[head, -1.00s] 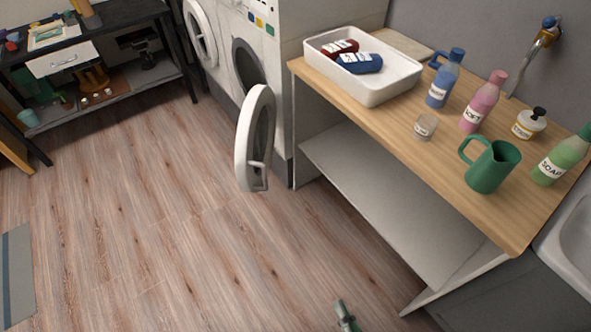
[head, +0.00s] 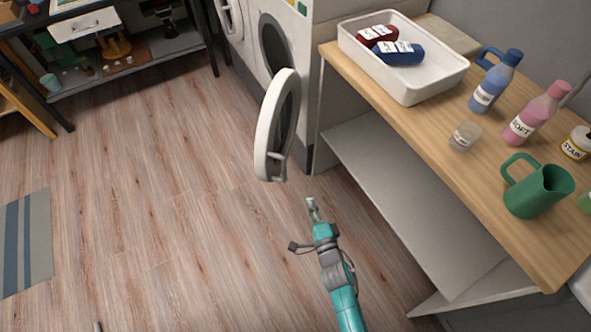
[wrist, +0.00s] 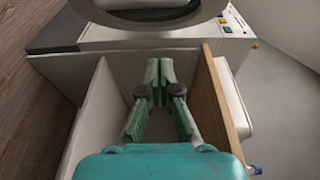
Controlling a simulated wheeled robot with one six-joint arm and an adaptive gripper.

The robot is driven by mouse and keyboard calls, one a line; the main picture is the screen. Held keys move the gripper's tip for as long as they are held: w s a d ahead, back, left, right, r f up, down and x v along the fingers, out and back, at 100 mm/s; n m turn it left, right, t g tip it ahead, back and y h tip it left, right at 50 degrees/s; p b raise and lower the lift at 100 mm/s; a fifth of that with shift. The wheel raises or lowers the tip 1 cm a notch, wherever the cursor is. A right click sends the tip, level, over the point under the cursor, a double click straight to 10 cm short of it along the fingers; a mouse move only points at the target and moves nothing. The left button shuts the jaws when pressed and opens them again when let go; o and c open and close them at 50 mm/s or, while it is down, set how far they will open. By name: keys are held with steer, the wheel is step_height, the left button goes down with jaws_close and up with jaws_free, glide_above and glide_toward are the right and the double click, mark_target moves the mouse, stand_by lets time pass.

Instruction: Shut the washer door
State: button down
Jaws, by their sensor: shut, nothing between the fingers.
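The washer (head: 312,75) is a white machine at the top middle of the head view, left of the wooden counter. Its round door (head: 263,125) stands wide open, swung out from the dark round opening (head: 275,45), with a handle at its lower edge. In the wrist view the door's white ring (wrist: 150,17) shows at the top, beyond my fingertips. My gripper (head: 310,201) is in front of and below the door, to its right, apart from it. In the wrist view the gripper (wrist: 159,68) has its fingertips together and holds nothing.
The wooden counter (head: 440,135) on the right carries a white tray (head: 405,85), a blue bottle (head: 493,85), a pink bottle (head: 530,120) and a green jug (head: 538,190). A lower shelf (head: 410,195) sits under it. The floor left of the door is clear. A striped mat (head: 30,245) lies far left.

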steer(key=s+a+x, duration=0.1)
steer(key=a+x, duration=0.1)
steer(key=x, duration=1)
steer(key=shift+w+a, duration=0.25)
steer(key=shift+a, duration=0.15)
